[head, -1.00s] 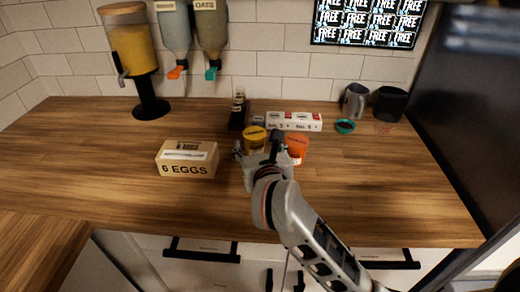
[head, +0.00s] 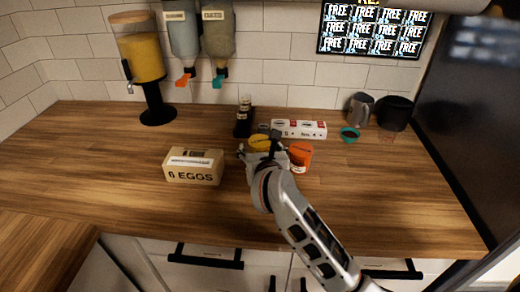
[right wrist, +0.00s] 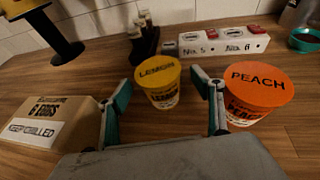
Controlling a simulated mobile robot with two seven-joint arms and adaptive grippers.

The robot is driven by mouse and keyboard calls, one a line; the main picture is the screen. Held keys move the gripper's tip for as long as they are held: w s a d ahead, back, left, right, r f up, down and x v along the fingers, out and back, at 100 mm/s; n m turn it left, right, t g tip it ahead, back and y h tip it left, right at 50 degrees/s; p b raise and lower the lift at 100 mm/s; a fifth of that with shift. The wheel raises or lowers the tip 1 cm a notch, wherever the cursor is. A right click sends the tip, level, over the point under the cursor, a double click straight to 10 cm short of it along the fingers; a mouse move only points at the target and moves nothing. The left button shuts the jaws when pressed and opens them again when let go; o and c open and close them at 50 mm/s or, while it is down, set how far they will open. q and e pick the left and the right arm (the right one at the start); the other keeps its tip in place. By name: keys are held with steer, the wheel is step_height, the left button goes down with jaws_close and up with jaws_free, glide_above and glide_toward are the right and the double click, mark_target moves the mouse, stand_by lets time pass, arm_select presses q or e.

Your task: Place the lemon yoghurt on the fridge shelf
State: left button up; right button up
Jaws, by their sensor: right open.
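The lemon yoghurt (right wrist: 159,84) is a yellow-lidded tub standing upright on the wooden counter. In the right wrist view it sits just ahead of and between the open fingers of my right gripper (right wrist: 164,108). In the head view its yellow lid (head: 260,142) shows beyond the right gripper (head: 262,156), which hides most of the tub. My left gripper is not in view. No fridge shelf can be made out; a large dark panel stands at the far right in the head view.
An orange peach tub (right wrist: 258,92) stands close right of the right finger. An egg box (head: 194,166) lies to the left. Behind are a dark bottle holder (head: 243,122) and a white box (head: 299,129).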

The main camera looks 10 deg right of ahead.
mark_target(260, 141)
steer(key=shift+x, duration=1.35)
steer(key=c, duration=1.4)
steer(key=shift+r, duration=0.15)
step_height(260, 141, up, 19)
steer(key=p, duration=0.1)
steer(key=shift+n+y, duration=0.5)
steer(key=shift+y, duration=0.1)
steer(key=s+d, duration=1.2)
steer(key=shift+s+f, duration=0.1)
steer(key=shift+f, duration=0.25)
